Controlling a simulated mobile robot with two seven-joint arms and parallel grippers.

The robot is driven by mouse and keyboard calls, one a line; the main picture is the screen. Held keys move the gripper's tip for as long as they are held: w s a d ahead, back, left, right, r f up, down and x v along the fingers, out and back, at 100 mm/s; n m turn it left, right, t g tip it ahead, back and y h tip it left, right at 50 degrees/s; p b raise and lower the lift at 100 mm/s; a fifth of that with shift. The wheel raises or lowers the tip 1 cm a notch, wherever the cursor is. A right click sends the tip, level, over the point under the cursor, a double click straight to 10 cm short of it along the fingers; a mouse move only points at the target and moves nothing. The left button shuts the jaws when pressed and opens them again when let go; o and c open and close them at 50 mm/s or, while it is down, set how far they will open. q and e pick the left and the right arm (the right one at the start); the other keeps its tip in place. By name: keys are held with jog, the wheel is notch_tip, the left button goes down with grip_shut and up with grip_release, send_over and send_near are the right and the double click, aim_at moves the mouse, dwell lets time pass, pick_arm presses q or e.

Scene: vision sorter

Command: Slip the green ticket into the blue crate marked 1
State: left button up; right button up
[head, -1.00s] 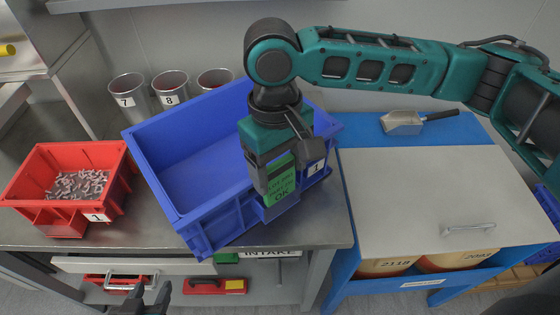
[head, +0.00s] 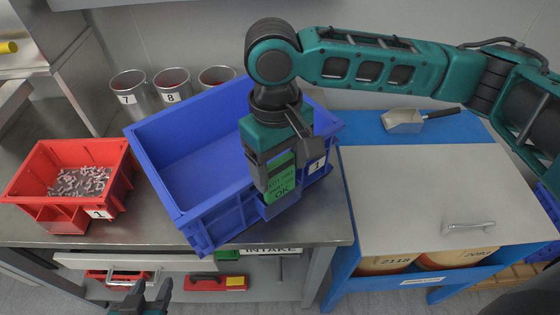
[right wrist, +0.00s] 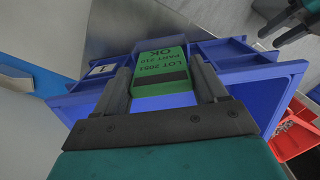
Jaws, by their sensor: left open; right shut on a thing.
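The green ticket (head: 281,178), printed with dark text including OK, is in my right gripper (head: 284,186). That gripper is shut on it, with a finger at each side in the right wrist view (right wrist: 160,75). The blue crate (head: 160,180) stands on the steel bench, with a white label 1 (head: 317,165) on its front wall. The ticket is at that wall, left of the label. A blue part of the crate shows just below the ticket; I cannot tell whether the ticket's lower edge is inside it. My left gripper (head: 144,296) is open and empty at the bottom left.
A red bin (head: 64,212) of small grey parts, also marked 1, stands left of the crate. Metal cups (head: 172,86) stand behind. A scoop (head: 404,122) lies by the grey lid (head: 430,200) at right. A drawer and shelf are below the bench front.

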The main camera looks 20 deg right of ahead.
jog(key=shift+f, duration=1.3)
dwell(1.6)
jog(key=o, duration=0.9)
jog(key=shift+o, duration=0.2)
jog(key=shift+r, duration=4)
